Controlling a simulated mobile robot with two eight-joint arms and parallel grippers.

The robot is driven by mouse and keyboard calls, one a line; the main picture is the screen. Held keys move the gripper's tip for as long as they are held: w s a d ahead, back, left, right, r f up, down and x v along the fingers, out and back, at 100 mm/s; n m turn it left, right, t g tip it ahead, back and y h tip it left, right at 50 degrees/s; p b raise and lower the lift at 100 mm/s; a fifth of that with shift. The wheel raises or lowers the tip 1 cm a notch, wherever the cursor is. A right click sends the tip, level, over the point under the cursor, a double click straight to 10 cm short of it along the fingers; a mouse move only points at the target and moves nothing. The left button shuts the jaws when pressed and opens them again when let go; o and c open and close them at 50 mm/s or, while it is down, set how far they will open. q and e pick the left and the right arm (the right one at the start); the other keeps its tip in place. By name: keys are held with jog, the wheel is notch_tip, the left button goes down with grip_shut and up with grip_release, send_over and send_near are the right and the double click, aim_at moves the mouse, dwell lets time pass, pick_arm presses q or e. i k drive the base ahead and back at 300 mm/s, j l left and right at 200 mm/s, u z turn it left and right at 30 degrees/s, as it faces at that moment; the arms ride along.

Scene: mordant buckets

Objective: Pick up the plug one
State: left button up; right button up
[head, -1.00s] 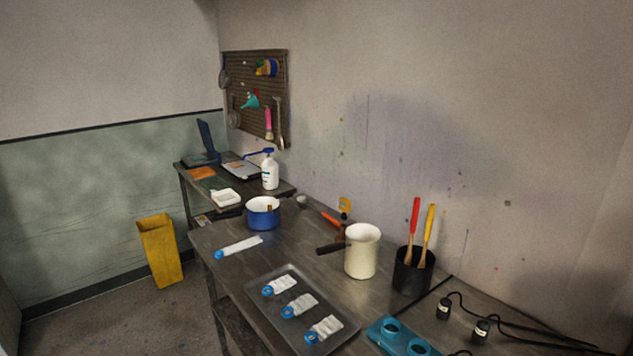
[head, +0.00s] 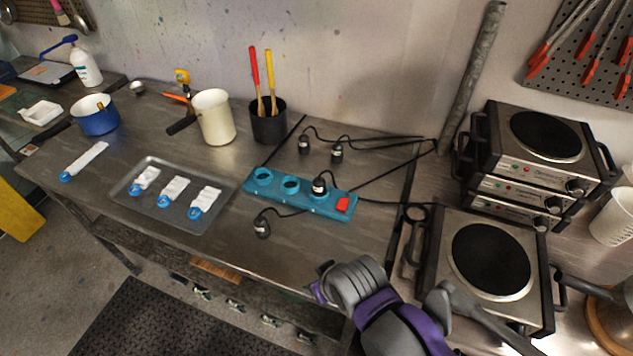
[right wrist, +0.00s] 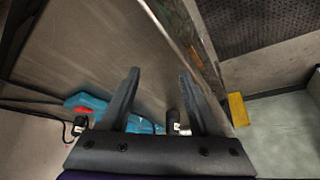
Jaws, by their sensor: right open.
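Several black plugs with small pale labels are in the head view; I cannot read the labels. Two plugs (head: 303,144) (head: 336,153) lie behind the teal power strip (head: 290,183). One plug (head: 319,186) stands upright in the strip, near its red switch. Another plug (head: 262,227) lies in front of the strip. My right arm enters the head view at the bottom; its fingertips are not clear there. In the right wrist view my right gripper (right wrist: 160,73) is open and empty. A plug (right wrist: 173,119) shows beyond the fingers, partly covered by them.
A tray (head: 208,222) with labelled white packets lies left of the strip. A cream pot (head: 213,118) and black utensil holder (head: 269,124) stand behind. Black cables cross the table. Hot plates (head: 492,258) stand on the right. The table's front edge is close to the front plug.

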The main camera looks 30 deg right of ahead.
aim_at(318, 189)
jog(key=j+z, duration=0.4)
jog(key=k+j+z, duration=0.15)
jog(key=z, duration=0.25)
jog(key=i+l+z, duration=0.15)
jog(key=i, duration=0.2)
